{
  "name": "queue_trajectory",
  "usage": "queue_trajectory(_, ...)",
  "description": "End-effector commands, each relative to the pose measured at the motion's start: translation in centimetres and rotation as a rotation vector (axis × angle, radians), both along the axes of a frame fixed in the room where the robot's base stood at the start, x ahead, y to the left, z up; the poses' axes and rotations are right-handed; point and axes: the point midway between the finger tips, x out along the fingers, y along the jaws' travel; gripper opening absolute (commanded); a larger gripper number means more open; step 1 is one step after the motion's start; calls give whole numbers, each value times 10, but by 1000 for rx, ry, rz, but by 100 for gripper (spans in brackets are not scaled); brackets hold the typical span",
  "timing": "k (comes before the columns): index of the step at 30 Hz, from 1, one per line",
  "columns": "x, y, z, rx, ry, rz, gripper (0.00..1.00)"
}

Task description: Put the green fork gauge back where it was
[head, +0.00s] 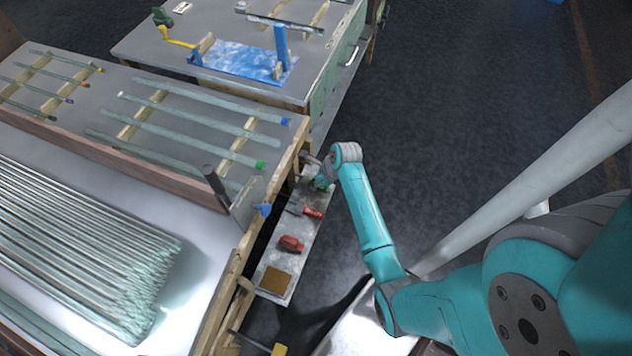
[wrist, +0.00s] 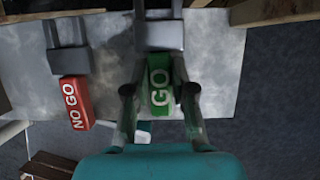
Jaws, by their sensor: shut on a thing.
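The green fork gauge (wrist: 158,88) has a green handle marked GO and a grey forked end that points up in the wrist view. My gripper (wrist: 158,92) is shut on its handle, one finger on each side. The gauge is over or on the grey shelf (wrist: 222,75); I cannot tell whether it touches. In the head view my gripper (head: 322,182) is at the far end of this narrow shelf (head: 262,262), and the green gauge is mostly hidden there. A red NO GO fork gauge (wrist: 75,102) lies to its left, also seen in the head view (head: 313,212).
A red object (head: 291,243) and a brown square pad (head: 275,280) lie nearer on the shelf. The bench with glass tubes (head: 190,131) borders it on the left. A second bench with a blue stand (head: 240,62) is behind. Open floor (head: 460,100) lies to the right.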

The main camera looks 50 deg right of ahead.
Motion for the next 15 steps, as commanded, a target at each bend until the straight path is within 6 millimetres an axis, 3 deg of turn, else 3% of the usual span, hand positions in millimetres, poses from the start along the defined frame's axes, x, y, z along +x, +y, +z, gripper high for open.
queue_trajectory(7,0,0,-1,0,0,0,0)
queue_trajectory(8,0,0,-2,-1,0,0,27)
queue_trajectory(10,0,0,-1,-1,0,0,44)
queue_trajectory(11,0,0,-1,-1,0,0,49)
queue_trajectory(15,0,0,-1,0,0,0,49)
